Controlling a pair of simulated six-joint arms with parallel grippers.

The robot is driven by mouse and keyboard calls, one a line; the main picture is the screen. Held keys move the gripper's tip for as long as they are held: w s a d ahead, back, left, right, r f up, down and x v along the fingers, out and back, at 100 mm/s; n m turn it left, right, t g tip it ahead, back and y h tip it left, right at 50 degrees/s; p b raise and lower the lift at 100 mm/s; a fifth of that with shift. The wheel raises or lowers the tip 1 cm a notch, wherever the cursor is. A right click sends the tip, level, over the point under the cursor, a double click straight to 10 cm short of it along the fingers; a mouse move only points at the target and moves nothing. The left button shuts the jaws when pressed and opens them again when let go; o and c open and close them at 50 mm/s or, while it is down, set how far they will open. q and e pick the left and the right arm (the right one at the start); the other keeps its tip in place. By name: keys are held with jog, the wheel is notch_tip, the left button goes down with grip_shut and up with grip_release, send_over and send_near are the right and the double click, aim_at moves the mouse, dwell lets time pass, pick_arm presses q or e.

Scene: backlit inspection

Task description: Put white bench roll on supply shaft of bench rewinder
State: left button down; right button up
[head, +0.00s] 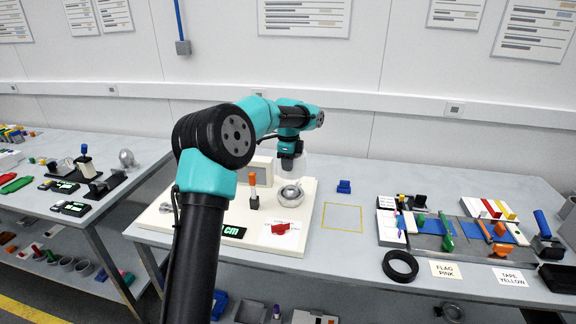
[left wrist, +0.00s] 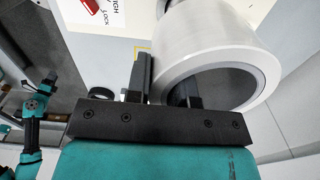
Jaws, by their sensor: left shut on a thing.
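The white bench roll (left wrist: 215,45) fills the upper right of the left wrist view. It is a hollow white cylinder with its open end towards the camera. My left gripper (left wrist: 165,82) is shut on its wall, one finger outside and one inside the bore. In the head view the roll (head: 301,167) is pale against the wall, above the cream bench rewinder base (head: 305,213). A round silver hub (head: 291,194) shows just below it. I cannot tell whether the roll touches the hub or which part is the supply shaft. My right arm shows small in the left wrist view; its jaws are unclear.
A red lever (head: 282,228), an orange-tipped post (head: 253,188) and a green display (head: 232,231) stand on the base. To the right are an empty yellow outline (head: 343,204), a black ring (head: 400,266) and a cluttered rack (head: 450,232).

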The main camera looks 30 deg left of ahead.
aim_at(288, 178)
pick_arm(q)
jog(key=shift+f, duration=2.9)
jog(key=shift+f, duration=1.85)
jog(key=shift+r, duration=0.15)
jog(key=shift+r, duration=1.55)
jog(key=shift+a+f, duration=0.1)
jog(key=shift+f, duration=0.75)
dwell(0.7)
